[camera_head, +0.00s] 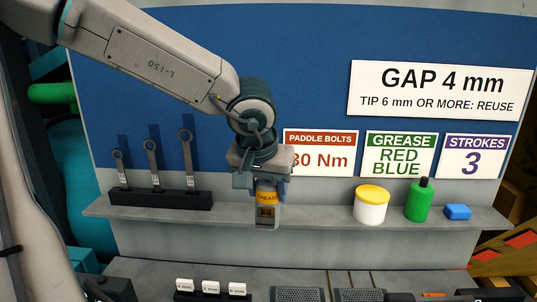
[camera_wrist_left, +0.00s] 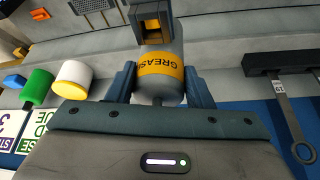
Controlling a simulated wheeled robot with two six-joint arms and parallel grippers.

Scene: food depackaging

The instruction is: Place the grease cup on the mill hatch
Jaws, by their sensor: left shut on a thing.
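The grease cup (camera_head: 268,197) is a grey cylinder with an orange band reading GREASE. My left gripper (camera_head: 262,186) is shut on it in front of the shelf, at mid-picture in the head view. In the left wrist view the cup (camera_wrist_left: 158,68) sits between the two blue-grey fingers. A grey block with an orange window (camera_head: 267,215) shows at the cup's far end. I cannot tell whether it is part of the cup or whether it touches the shelf. I cannot make out the mill hatch. My right gripper is not in view.
The grey shelf (camera_head: 325,216) holds a rack of wrenches (camera_head: 155,199) at left. A white tub with yellow lid (camera_head: 371,205), a green bottle (camera_head: 418,202) and a blue block (camera_head: 457,212) stand at right. Signs hang behind. Labelled white blocks (camera_head: 211,287) lie along the front.

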